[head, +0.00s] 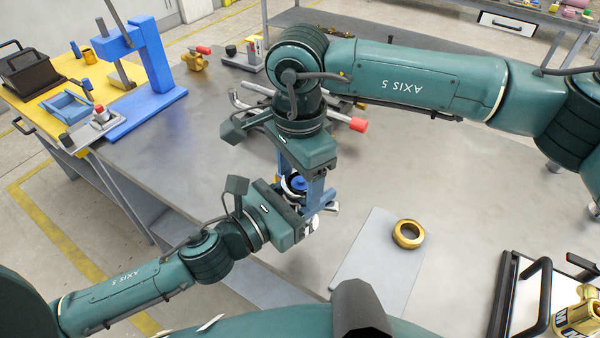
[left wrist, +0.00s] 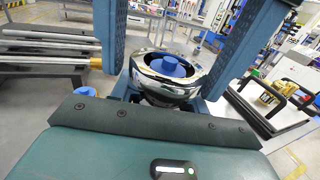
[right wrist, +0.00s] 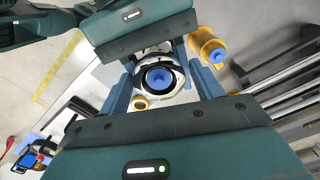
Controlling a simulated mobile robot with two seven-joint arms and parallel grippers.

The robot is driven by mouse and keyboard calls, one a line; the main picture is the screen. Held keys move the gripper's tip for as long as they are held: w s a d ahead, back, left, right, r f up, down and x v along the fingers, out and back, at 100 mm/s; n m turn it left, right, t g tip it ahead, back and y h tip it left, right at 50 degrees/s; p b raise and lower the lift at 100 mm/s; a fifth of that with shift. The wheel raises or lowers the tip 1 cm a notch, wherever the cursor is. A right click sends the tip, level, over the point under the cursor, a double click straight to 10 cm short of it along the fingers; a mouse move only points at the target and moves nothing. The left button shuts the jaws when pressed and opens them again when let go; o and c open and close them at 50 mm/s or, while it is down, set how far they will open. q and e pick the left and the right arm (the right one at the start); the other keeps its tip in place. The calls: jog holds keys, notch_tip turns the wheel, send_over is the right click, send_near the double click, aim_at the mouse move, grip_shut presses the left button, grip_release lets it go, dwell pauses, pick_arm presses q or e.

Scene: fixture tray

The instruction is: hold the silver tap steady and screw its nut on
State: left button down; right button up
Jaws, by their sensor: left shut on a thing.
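The silver tap (head: 311,226) stands between my two grippers near the front of the grey bench. In the left wrist view its shiny rounded body (left wrist: 165,92) has a blue core (left wrist: 170,66) in its round opening. My left gripper (head: 308,218) is shut on the tap from the left. My right gripper (head: 303,188) points down over it, its fingers apart on either side. In the right wrist view the core (right wrist: 159,78) has a dark ring and a pale rim around it. I cannot tell a separate silver nut there; the fingers hide part of it.
A gold ring (head: 409,234) lies on a pale mat (head: 374,252) to the right. A blue press (head: 150,65) stands at the back left. A brass fitting (head: 194,60) and red-ended tools (head: 358,125) lie behind my arms. A black-handled case (head: 522,297) is front right.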

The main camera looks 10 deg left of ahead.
jog(key=shift+o, duration=0.3)
jog(key=shift+w+d+r, duration=0.1)
jog(key=shift+w, duration=0.05)
jog(key=shift+r, duration=2.15)
jog(key=shift+c, duration=0.5)
jog(key=shift+c, duration=0.2)
jog(key=r+n, duration=0.1)
jog(key=n, duration=0.3)
jog(key=shift+r, duration=0.35)
jog(key=n, duration=0.1)
jog(key=r+n, duration=0.1)
jog(key=n, duration=0.3)
jog(key=shift+r, duration=0.4)
